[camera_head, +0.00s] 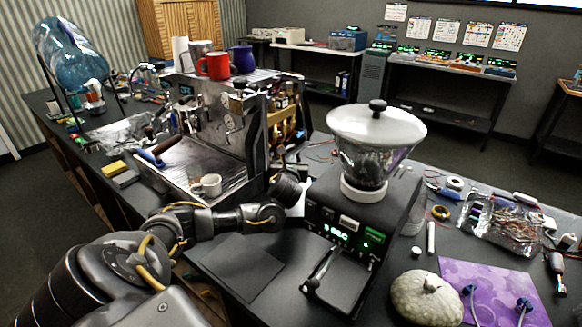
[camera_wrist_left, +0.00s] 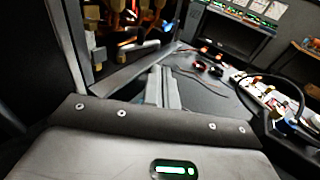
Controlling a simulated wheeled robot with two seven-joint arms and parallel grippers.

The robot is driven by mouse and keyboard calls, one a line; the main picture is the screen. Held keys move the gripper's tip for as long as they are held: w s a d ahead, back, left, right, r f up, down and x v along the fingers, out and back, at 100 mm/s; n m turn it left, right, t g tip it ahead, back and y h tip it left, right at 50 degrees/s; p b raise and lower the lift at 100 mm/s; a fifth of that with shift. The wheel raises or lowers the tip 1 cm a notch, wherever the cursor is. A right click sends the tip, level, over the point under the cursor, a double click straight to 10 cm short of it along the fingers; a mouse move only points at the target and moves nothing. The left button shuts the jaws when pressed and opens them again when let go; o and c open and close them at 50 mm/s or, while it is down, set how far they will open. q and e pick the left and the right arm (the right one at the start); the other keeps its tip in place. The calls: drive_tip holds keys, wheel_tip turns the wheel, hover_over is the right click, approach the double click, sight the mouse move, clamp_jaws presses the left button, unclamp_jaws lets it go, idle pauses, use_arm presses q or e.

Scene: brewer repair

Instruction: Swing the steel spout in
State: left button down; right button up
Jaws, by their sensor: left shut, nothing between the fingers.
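The espresso machine (camera_head: 215,135) stands at centre left in the head view, with a steel front and tray. I cannot pick out the steel spout with certainty in either view. My left gripper (camera_head: 297,174) is beside the machine's right side, between it and the grinder, mostly hidden behind my own wrist. In the wrist view the left gripper (camera_wrist_left: 164,86) has its grey fingers together and empty, near the machine's open side with brass-coloured parts (camera_wrist_left: 125,18). My right gripper is not in view.
A coffee grinder (camera_head: 372,160) stands close to the right of my left wrist. A white cup (camera_head: 207,186) sits on the machine's tray; a red mug (camera_head: 214,66) stands on top. A dark mat (camera_head: 234,265) lies bare in front. Cables and a power strip (camera_wrist_left: 268,100) lie right in the wrist view.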

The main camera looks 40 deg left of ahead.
use_arm(q)
drive_tip(key=shift+v, duration=1.3)
